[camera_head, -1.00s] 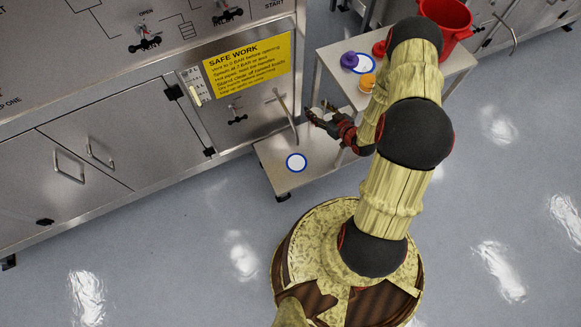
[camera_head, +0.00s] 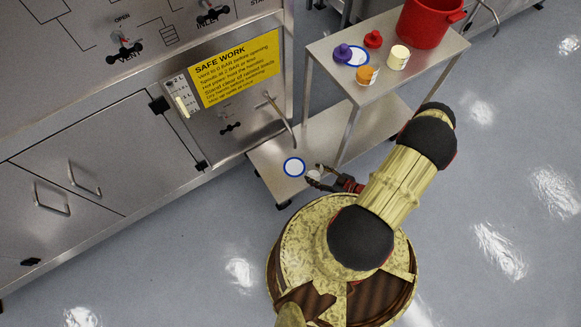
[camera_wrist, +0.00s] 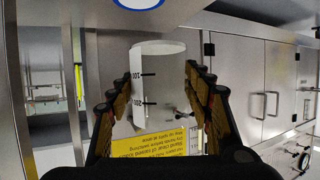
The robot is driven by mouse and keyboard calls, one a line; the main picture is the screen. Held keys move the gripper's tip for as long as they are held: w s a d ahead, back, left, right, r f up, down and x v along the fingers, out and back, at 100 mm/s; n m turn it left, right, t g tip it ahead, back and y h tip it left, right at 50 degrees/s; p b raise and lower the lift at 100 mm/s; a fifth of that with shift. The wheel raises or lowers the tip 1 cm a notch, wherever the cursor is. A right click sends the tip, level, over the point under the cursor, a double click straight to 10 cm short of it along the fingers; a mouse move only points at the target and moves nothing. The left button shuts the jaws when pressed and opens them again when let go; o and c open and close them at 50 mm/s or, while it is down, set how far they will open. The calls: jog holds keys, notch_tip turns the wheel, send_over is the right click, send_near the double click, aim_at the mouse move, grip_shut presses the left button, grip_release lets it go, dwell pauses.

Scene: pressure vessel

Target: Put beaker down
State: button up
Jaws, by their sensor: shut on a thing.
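My gripper (camera_head: 318,180) is shut on a clear beaker (camera_wrist: 160,65) with black graduation marks, which sits between the two fingers in the wrist view. In the head view the beaker is small and mostly hidden by the fingers. The gripper is low, just right of a white disc with a blue ring (camera_head: 294,168) on the low steel shelf (camera_head: 272,155). Part of a blue-ringed disc (camera_wrist: 138,3) also shows at the top edge of the wrist view. I cannot tell whether the beaker touches the shelf.
A steel cart (camera_head: 325,50) carries a red pot (camera_head: 428,25), purple (camera_head: 342,52) and red (camera_head: 373,39) items, an orange item (camera_head: 367,75), a cream cup (camera_head: 398,57) and another blue-ringed disc (camera_head: 357,56). A lever handle (camera_head: 280,118) sticks out from the steel cabinet above the shelf.

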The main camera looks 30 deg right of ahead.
jog(key=shift+w+a+f, duration=0.2)
jog(key=shift+f, duration=0.1)
jog(key=w+f+b, duration=0.2)
jog(key=w+f, duration=0.1)
jog(key=w, duration=0.1)
jog(key=w+a+f+b, duration=0.1)
jog(key=w+f+b, duration=0.1)
jog(key=w+f, duration=0.1)
jog(key=w+f+b, duration=0.2)
jog(key=w, duration=0.3)
jog(key=shift+w+a+f, duration=0.2)
jog(key=shift+w+f, duration=0.1)
jog(key=shift+f, duration=0.1)
jog(key=shift+w+f, duration=0.15)
jog(key=shift+f, duration=0.1)
jog(key=f+b, duration=0.1)
jog(key=f, duration=0.2)
jog(key=shift+w+f+b, duration=0.2)
jog(key=shift+f+b, duration=0.05)
jog(key=shift+b, duration=0.15)
jog(key=shift+r, duration=0.1)
jog(key=o, duration=1.2)
jog(key=shift+c, duration=0.2)
